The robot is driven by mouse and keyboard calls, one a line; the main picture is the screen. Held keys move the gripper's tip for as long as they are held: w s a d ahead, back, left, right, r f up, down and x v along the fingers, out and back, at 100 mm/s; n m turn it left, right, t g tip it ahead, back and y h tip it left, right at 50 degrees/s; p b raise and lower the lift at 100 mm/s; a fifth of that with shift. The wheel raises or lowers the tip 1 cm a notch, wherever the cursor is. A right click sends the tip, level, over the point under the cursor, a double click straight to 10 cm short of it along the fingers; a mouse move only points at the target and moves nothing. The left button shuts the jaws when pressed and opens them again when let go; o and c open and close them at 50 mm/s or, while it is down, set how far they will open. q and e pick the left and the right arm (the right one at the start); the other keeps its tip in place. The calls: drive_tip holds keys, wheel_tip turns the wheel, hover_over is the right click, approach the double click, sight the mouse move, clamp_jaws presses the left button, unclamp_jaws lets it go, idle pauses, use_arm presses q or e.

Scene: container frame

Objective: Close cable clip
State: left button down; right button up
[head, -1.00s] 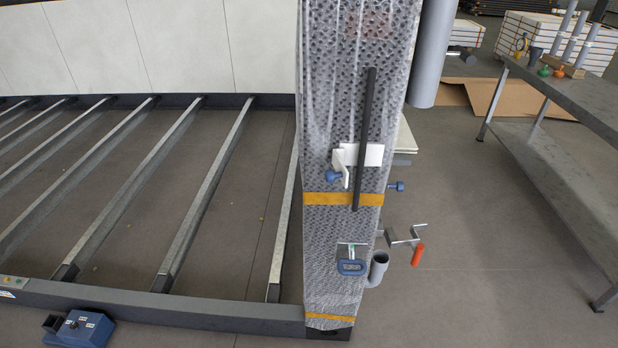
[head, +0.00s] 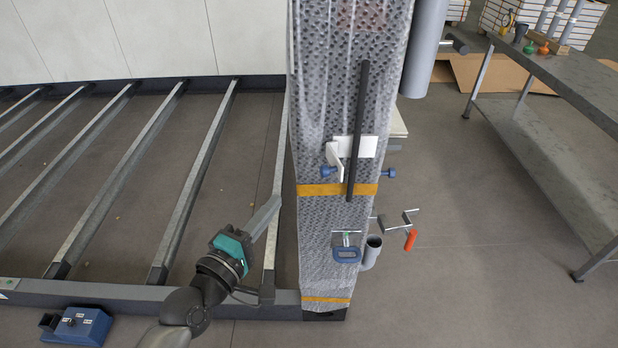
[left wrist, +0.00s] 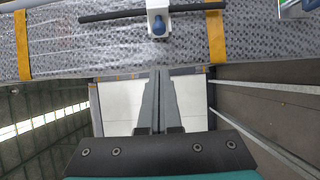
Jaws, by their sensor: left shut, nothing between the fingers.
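The white cable clip (head: 366,147) sits on the bubble-wrapped post (head: 335,215), just above its middle yellow band. A white arm of the clip (head: 334,157) with a blue knob (head: 327,171) sticks out at its left. A thin black cable (head: 361,90) runs up and down across the clip. In the left wrist view the clip (left wrist: 158,18) and the cable (left wrist: 112,15) lie at the top, beyond my fingertips. My left gripper (head: 274,204) is shut and empty, left of the post and below the clip, apart from it. I cannot tell how far the clip is open.
A blue-handled clamp (head: 346,254) and a red-handled crank (head: 410,240) are lower on the post. A grey pipe (head: 425,50) hangs at its upper right. Metal frame bars (head: 205,165) lie to the left.

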use_arm(q)
drive_tip(key=w+d, duration=0.7)
drive_tip(key=shift+w, duration=0.25)
idle(0.3)
